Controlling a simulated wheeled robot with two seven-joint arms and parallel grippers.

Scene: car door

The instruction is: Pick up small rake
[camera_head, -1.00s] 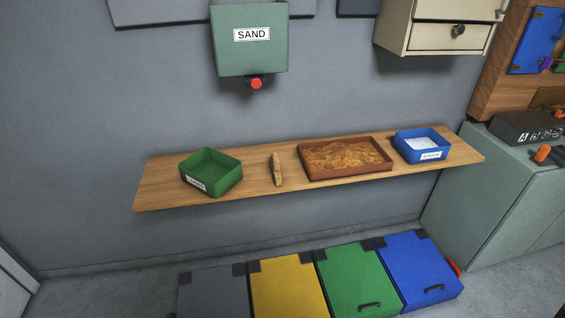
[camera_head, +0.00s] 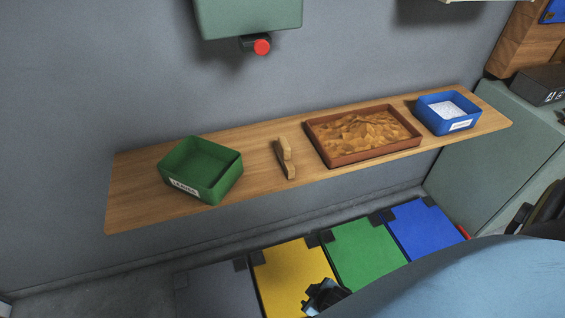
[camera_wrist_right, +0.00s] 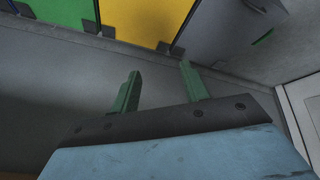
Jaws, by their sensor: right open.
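The small rake (camera_head: 286,157) is a light wooden piece lying on the wooden shelf (camera_head: 135,196), between the green tray and the sand tray. My right gripper (camera_wrist_right: 159,84) shows in the right wrist view with its two green fingers apart and nothing between them. In the head view, a dark gripper part (camera_head: 325,297) shows at the bottom, in front of the yellow lid and well below the shelf. My blue arm covers the lower right. My left gripper is not in view.
A green box labelled LEAVES (camera_head: 200,170) stands left of the rake. A brown sand tray (camera_head: 363,136) and a blue box (camera_head: 447,113) stand to the right. A green dispenser with a red knob (camera_head: 249,17) hangs above. Coloured lids (camera_head: 364,252) lie below the shelf.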

